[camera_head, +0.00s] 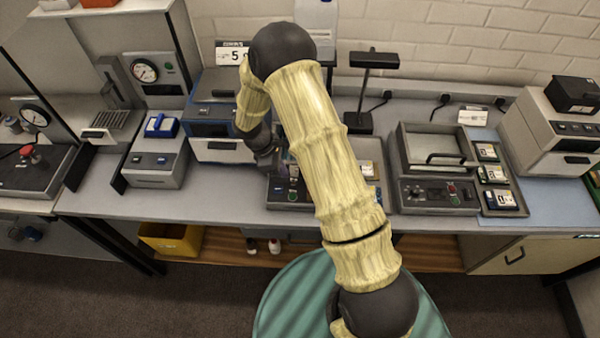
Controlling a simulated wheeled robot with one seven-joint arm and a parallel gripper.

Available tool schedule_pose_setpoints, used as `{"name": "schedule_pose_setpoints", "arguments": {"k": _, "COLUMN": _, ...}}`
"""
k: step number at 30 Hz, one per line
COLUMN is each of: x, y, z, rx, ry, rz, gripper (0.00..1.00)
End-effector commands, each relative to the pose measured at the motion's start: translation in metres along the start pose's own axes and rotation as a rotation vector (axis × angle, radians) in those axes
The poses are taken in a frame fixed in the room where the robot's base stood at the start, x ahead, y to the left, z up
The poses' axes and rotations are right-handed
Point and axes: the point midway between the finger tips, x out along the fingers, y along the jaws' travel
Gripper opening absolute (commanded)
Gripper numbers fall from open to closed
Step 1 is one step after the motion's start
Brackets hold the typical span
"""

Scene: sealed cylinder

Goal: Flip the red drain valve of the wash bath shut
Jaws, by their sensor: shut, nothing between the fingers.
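My gripper (268,158) is small and dark at the end of my yellow-sleeved arm. It points down beside the blue-grey box (215,150), at the left end of a middle bench unit (290,196). Its fingers are shut with nothing visible between them; their tips are hard to make out. No wash bath is clearly identifiable. A red knob or handle (27,152) stands on a dark-topped unit at the far left, well away from my gripper. Whether it is the drain valve I cannot tell. My arm hides part of the middle unit.
A grey unit with a tray and handle (435,160) stands right of my arm, beside several small labelled packs (494,175). A black stand (362,95) rises behind. A white machine (560,130) is at the right. A yellow bin (170,240) sits below the bench.

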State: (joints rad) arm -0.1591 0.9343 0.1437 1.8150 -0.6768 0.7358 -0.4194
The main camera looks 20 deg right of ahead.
Motion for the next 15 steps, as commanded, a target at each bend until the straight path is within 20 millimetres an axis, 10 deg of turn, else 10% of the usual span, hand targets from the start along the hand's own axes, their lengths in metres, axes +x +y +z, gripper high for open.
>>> {"name": "schedule_pose_setpoints", "arguments": {"k": 15, "x": 0.047, "y": 0.0, "z": 0.035, "rx": 0.004, "ry": -0.001, "rz": -0.003, "gripper": 0.0}}
